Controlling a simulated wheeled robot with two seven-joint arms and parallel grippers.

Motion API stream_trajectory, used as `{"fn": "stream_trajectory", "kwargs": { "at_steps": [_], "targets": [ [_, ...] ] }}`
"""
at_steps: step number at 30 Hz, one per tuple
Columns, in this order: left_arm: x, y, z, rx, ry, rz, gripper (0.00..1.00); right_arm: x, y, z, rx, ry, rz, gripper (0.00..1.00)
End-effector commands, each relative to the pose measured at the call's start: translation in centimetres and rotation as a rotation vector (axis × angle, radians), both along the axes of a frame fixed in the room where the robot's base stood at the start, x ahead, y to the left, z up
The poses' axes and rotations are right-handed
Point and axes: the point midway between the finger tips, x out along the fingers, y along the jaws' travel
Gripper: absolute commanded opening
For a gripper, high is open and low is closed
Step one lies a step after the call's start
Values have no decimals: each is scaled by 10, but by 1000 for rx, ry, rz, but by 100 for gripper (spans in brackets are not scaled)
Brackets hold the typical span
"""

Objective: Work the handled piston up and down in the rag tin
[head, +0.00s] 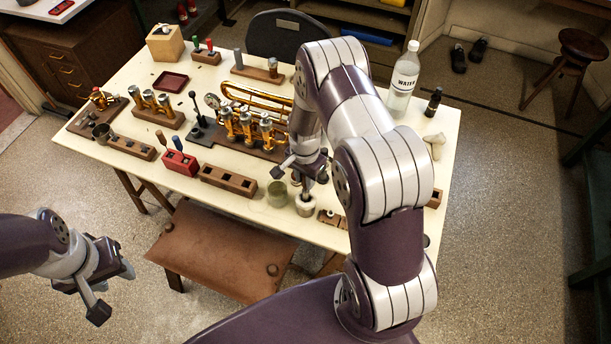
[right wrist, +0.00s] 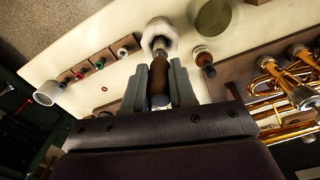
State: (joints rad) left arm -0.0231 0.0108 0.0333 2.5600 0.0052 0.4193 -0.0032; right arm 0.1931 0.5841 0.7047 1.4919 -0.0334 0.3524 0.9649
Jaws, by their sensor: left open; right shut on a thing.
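The rag tin (head: 305,207), a small whitish cup, stands near the front edge of the table. It also shows in the right wrist view (right wrist: 170,38). My right gripper (head: 309,172) is over the tin, shut on the brown handle of the handled piston (right wrist: 158,88). The piston points down, its grey lower end (right wrist: 159,46) at the tin's mouth; how deep it sits is hard to tell. My left gripper (head: 106,278) is open and empty, off the table's front left.
A greenish jar (head: 277,193) stands close left of the tin. A slotted wooden block (head: 228,181) and a red block (head: 180,162) are further left. The brass horn (head: 258,96) lies behind. A water bottle (head: 403,82) and dark bottle (head: 433,102) stand at the right.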

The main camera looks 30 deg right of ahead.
Motion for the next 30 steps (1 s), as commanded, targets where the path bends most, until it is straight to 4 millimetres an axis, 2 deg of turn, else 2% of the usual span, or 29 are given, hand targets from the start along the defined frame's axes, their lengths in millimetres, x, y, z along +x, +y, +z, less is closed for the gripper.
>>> {"fn": "stream_trajectory", "kwargs": {
  "at_steps": [1,11,17,26,30],
  "targets": [
    [0,0,-6,0,0,0,43,0,0,-7,0,0,0,0],
    [0,0,-23,0,0,0,43,0,0,-30,0,-1,0,0],
    [0,0,-16,0,0,0,43,0,0,-22,0,-1,0,0],
    [0,0,7,0,0,0,43,0,0,7,0,0,0,0],
    [0,0,8,0,0,0,43,0,0,9,0,0,0,0]
  ]
}}
